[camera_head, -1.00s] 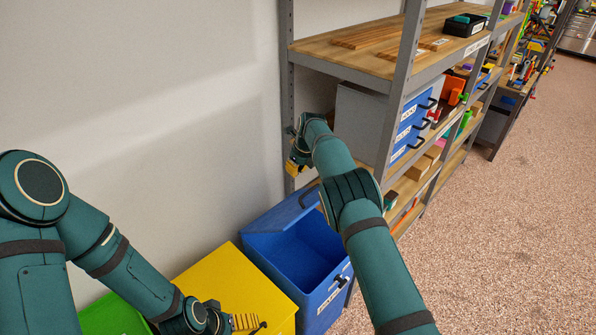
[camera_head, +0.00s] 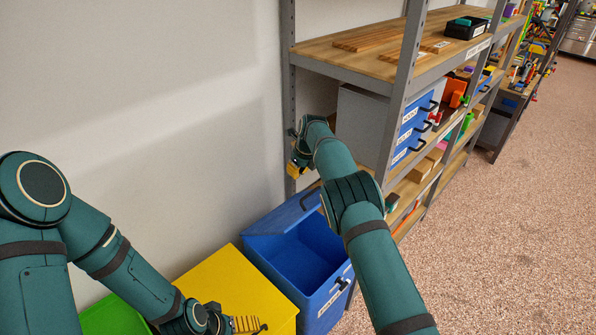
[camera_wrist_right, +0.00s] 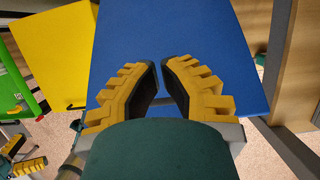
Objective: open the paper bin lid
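The blue bin (camera_head: 318,301) stands on the floor by the shelf; its front label is too small to read. Its lid (camera_head: 279,216) is raised and leans back toward the wall, and the inside shows. In the right wrist view, a flat blue panel, seemingly this lid (camera_wrist_right: 190,35), fills the middle beyond the fingers. My right gripper (camera_head: 296,168) is above and behind the raised lid, near the wall. Its yellow fingers (camera_wrist_right: 160,68) nearly meet at the tips with nothing between them. My left gripper (camera_head: 245,323) is low over the yellow bin; its finger opening is unclear.
A yellow bin (camera_head: 228,281) with its lid down stands left of the blue one, and a green bin (camera_head: 112,318) farther left. A steel shelf (camera_head: 399,105) with blue drawers (camera_head: 408,132) rises close to my right arm. Open floor (camera_head: 500,240) lies to the right.

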